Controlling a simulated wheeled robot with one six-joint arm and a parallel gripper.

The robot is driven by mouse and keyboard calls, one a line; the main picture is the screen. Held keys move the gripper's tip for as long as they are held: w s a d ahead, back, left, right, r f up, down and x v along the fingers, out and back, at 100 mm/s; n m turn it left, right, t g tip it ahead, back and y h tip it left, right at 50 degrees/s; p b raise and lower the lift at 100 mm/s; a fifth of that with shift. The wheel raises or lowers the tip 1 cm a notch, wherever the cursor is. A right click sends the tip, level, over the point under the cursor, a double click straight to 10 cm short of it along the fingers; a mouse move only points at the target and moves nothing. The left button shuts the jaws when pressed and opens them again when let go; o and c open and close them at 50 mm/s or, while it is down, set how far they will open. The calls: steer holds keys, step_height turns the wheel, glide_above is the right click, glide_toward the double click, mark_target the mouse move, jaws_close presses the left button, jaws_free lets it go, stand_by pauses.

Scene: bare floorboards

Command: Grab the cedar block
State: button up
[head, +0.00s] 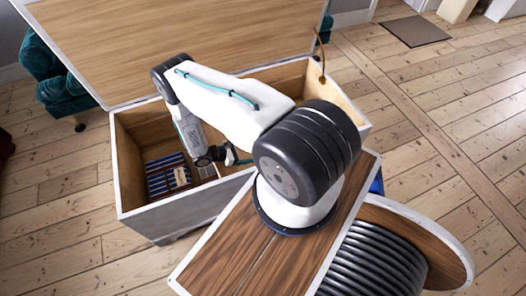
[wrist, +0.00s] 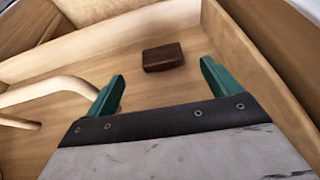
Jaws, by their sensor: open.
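A small dark reddish-brown block (wrist: 162,57), which looks like the cedar block, lies on the wooden floor of an open chest (head: 185,214). My gripper (wrist: 162,72) is open and empty, with its two green fingers apart. In the wrist view the block shows beyond the fingertips, roughly centred between them, and nothing touches it. In the head view my gripper (head: 232,157) is down inside the chest, and I cannot make out the block for sure there.
A blue striped item (head: 160,178) lies at the chest's left end. A pale curved bar (wrist: 60,88) is left of my fingers. The chest wall (wrist: 262,75) rises close on the right. The raised lid (head: 180,45) stands behind. A cable reel (head: 385,255) is at the lower right.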

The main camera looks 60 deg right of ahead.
steer(key=x, duration=0.8)
steer(key=shift+s+r, duration=0.1)
steer(key=c, duration=1.1)
